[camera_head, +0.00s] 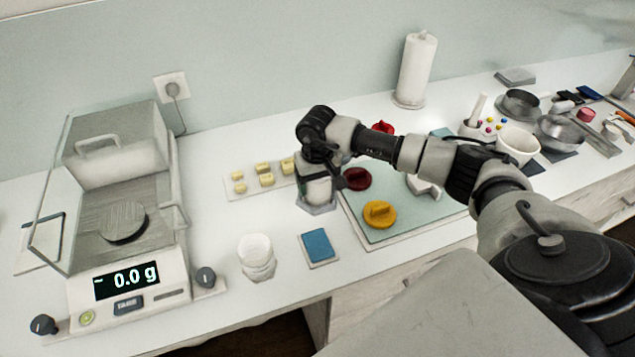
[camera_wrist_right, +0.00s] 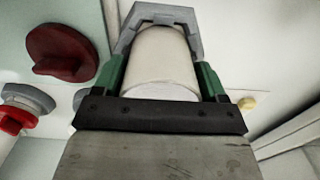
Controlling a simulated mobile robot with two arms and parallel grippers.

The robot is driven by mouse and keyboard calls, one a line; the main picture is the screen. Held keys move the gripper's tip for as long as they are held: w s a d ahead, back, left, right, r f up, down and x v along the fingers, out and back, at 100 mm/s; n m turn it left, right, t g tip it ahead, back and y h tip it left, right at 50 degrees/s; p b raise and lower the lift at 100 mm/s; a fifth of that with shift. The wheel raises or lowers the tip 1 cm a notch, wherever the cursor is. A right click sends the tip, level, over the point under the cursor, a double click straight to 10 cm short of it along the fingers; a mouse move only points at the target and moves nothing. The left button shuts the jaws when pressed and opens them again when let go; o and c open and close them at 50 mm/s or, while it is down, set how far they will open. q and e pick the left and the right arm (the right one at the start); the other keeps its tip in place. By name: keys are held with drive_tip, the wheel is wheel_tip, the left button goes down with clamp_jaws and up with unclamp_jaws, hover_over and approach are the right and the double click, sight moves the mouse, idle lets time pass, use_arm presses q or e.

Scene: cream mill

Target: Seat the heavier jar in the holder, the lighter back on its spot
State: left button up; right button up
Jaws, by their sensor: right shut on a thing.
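My right gripper (camera_head: 319,176) is shut on a white jar (camera_head: 317,192), held upright toward the middle of the counter. In the wrist view its green fingers (camera_wrist_right: 164,76) press both sides of this jar (camera_wrist_right: 164,58). A grey angular holder (camera_head: 317,209) is at the jar's foot; in the wrist view the holder (camera_wrist_right: 160,14) frames the jar's far end. I cannot tell whether the jar rests fully in it. A second white jar (camera_head: 256,255) stands on the counter near the front edge. The scale (camera_head: 130,283) reads 0.0 g, its round pan (camera_head: 123,222) empty. My left gripper is not in view.
A blue square pad (camera_head: 318,246) lies right of the second jar. A board with yellow pieces (camera_head: 266,180) lies behind. A green mat (camera_head: 405,225) carries a yellow knobbed lid (camera_head: 379,214) and a red one (camera_head: 357,179). A paper roll (camera_head: 416,70) stands at the back.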

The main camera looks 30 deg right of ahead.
idle(0.3)
drive_tip(key=o, duration=1.1)
drive_tip(key=shift+r, duration=0.1)
wheel_tip(320, 180, up, 11)
drive_tip(key=b, duration=0.2)
drive_tip(key=shift+b, duration=0.4)
drive_tip(key=shift+s+f, duration=0.1)
drive_tip(key=shift+f, duration=0.1)
